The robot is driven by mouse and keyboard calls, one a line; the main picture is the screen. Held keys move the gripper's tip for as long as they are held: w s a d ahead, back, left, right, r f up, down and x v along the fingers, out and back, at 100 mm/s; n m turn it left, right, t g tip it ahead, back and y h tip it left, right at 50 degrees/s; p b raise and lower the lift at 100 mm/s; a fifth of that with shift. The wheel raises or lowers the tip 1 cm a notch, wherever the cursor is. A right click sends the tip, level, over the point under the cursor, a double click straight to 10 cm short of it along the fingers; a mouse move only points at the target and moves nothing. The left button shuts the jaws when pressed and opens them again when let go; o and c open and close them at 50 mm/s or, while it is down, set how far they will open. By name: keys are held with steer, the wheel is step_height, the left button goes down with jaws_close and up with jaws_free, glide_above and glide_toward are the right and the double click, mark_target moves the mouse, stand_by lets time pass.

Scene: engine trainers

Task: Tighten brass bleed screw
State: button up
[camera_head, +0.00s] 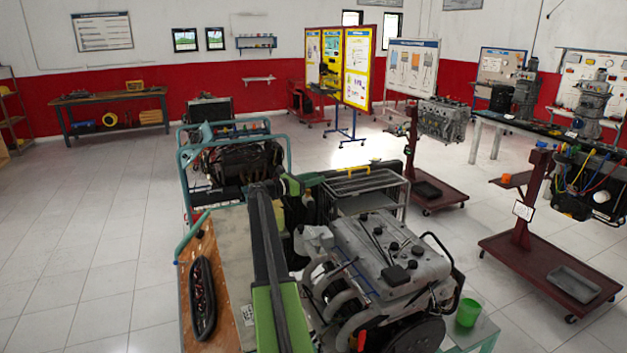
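The brass bleed screw cannot be made out; it is too small or hidden. A large grey engine (385,262) with curved pipes on its left side stands on a trainer stand in front of me, right of my green and black arm. The arm reaches forward along the engine's left side and bends at its far end. The end of the arm, where my gripper (297,238) seems to be, is dark and small near the engine's far left corner. Its fingers are not clear, so I cannot tell whether it is open, shut or touching anything.
A green cup (468,312) stands right of the engine. Other engine trainers on red stands (545,265) stand at the right. The tiled floor at the left is clear up to a workbench (110,97).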

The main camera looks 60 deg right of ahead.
steer(key=s+r+p, duration=0.5)
steer(key=s+r, duration=0.1)
steer(key=s, duration=0.5)
steer(key=shift+s+d+r, duration=0.2)
steer(key=shift+s+d, duration=0.1)
steer(key=shift+w, duration=0.1)
